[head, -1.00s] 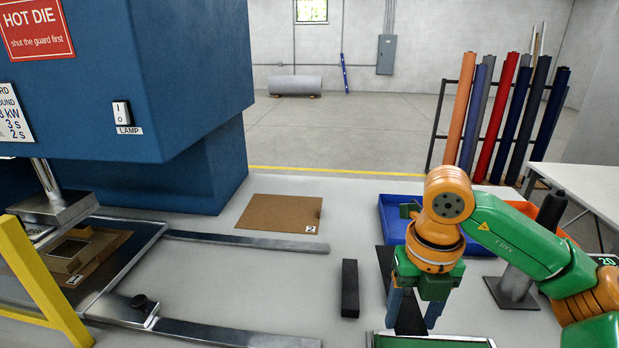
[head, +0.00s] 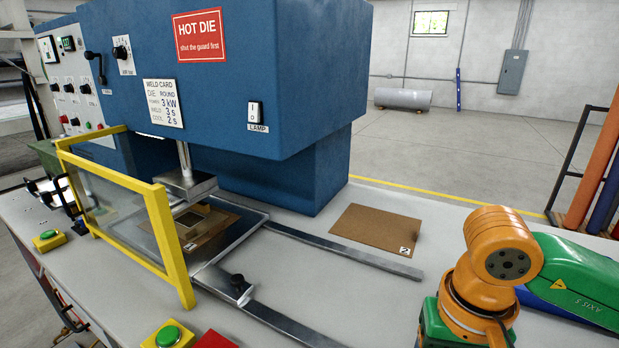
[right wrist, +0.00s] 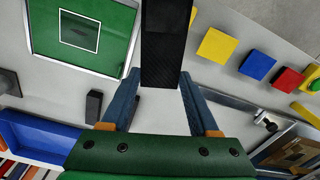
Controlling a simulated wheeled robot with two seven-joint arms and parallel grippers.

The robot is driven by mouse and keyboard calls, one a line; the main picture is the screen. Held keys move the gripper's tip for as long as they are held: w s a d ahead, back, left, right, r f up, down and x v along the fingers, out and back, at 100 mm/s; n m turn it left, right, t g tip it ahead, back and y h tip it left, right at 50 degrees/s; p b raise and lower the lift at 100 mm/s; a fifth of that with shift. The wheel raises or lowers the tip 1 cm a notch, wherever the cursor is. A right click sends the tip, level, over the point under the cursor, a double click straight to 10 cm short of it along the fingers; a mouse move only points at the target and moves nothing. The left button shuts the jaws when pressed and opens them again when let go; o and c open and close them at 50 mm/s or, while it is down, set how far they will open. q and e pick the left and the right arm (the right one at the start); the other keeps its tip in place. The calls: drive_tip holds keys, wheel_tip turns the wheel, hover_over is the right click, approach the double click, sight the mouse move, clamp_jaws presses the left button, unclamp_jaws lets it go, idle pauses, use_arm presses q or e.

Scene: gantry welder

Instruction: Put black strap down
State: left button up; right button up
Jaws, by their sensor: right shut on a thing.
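The black strap (right wrist: 165,45) shows in the right wrist view as a wide, dark textured band. It runs from the top edge of that view down to between the fingertips of my right gripper (right wrist: 160,82), which is shut on it. I cannot tell whether the strap touches the bench. In the head view only the upper part of my right wrist shows at the bottom right; its fingers and the strap are out of that frame. My left gripper is in neither view.
A green panel (right wrist: 115,48) with a white square, a black block (right wrist: 93,107), a blue tray (right wrist: 40,128) and several coloured squares surround the gripper. The blue press (head: 270,75) with its yellow guard (head: 172,245) stands left. A brown sheet (head: 378,228) lies behind the rails.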

drive_tip(key=shift+a+n, duration=0.2)
drive_tip(key=shift+n, duration=1.2)
wheel_tip(320, 180, down, 6)
drive_tip(key=shift+r, duration=0.1)
drive_tip(key=d+r+n, duration=0.2)
drive_tip(key=d+n, duration=0.4)
drive_tip(key=n, duration=0.9)
drive_tip(key=d+r+n, duration=0.3)
drive_tip(key=d+n, duration=0.2)
drive_tip(key=n, duration=1)
drive_tip(key=shift+s+d, duration=0.25)
drive_tip(key=shift+d, duration=0.1)
